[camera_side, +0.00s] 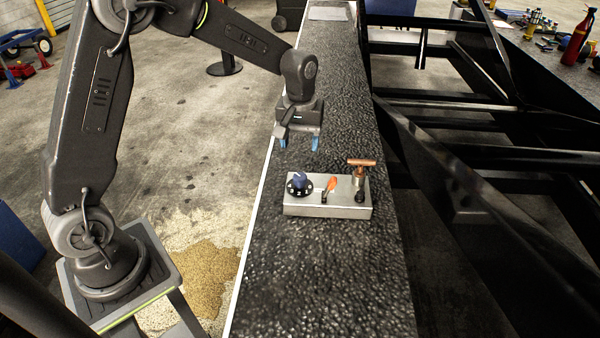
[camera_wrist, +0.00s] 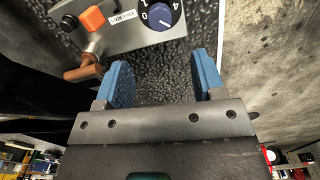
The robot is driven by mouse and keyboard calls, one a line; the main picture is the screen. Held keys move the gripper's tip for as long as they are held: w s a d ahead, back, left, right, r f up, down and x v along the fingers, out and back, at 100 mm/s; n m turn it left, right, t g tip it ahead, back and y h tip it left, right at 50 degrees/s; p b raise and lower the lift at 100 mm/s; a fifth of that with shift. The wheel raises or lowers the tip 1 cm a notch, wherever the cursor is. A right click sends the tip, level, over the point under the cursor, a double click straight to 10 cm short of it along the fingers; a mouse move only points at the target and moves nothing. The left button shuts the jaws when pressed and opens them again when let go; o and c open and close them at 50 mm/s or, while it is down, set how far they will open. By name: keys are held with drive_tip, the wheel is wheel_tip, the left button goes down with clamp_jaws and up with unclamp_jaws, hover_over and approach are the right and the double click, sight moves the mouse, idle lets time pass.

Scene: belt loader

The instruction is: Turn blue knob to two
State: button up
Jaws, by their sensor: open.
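The blue knob (camera_side: 299,181) stands on a dark dial at the left end of a metal control box (camera_side: 340,207) on the dark textured surface. My gripper (camera_side: 299,143) hangs above the surface, behind the box, apart from the knob. Its two blue fingers also show in the wrist view (camera_wrist: 163,82), spread apart with nothing between them.
An orange switch (camera_side: 332,184) sits mid-box, and a copper-coloured T-handle (camera_side: 361,163) rises at its right end. The dark surface (camera_side: 320,280) in front of the box is clear. Black metal frames (camera_side: 470,200) stand to the right.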

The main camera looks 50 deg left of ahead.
sight(301, 176)
wheel_tip(301, 176, down, 10)
drive_tip(key=shift+f, duration=0.1)
idle(0.4)
drive_tip(key=c, duration=0.9)
drive_tip(key=shift+m, duration=0.3)
drive_tip(key=m, duration=0.4)
drive_tip(key=shift+d+m, duration=0.1)
drive_tip(key=shift+m, duration=2)
